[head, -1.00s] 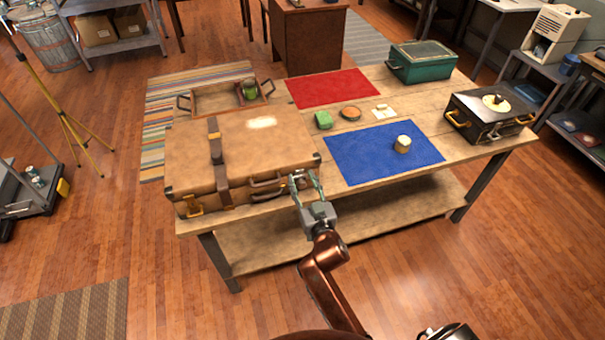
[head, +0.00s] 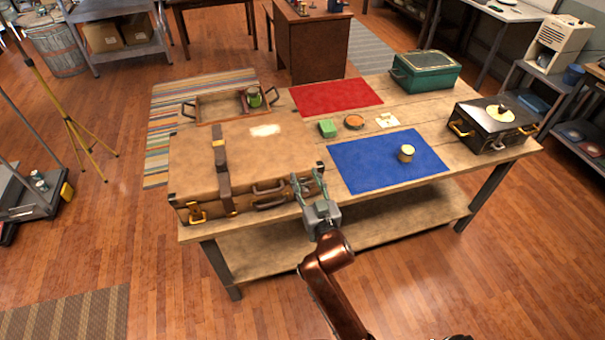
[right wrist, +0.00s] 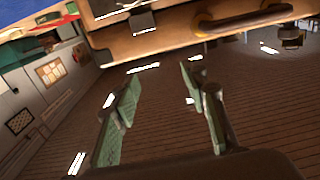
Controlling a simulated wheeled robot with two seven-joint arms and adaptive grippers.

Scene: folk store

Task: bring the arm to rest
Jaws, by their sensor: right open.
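My right gripper (head: 309,187) is open and empty at the front edge of the wooden table, by the right front corner of the brown suitcase (head: 265,150). In the right wrist view its two green-padded fingers (right wrist: 160,95) stand apart with floor visible between them. The suitcase's handle (right wrist: 245,18) shows above the fingers there, apart from them. The copper-coloured right arm reaches up from the bottom of the head view. My left gripper is not in view.
The table (head: 400,205) holds a blue mat (head: 375,165) with a small round tin (head: 406,153), a red mat (head: 330,97), a green box (head: 425,72), a black case (head: 490,130) and a wooden tray (head: 205,110). Open floor lies in front of the table.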

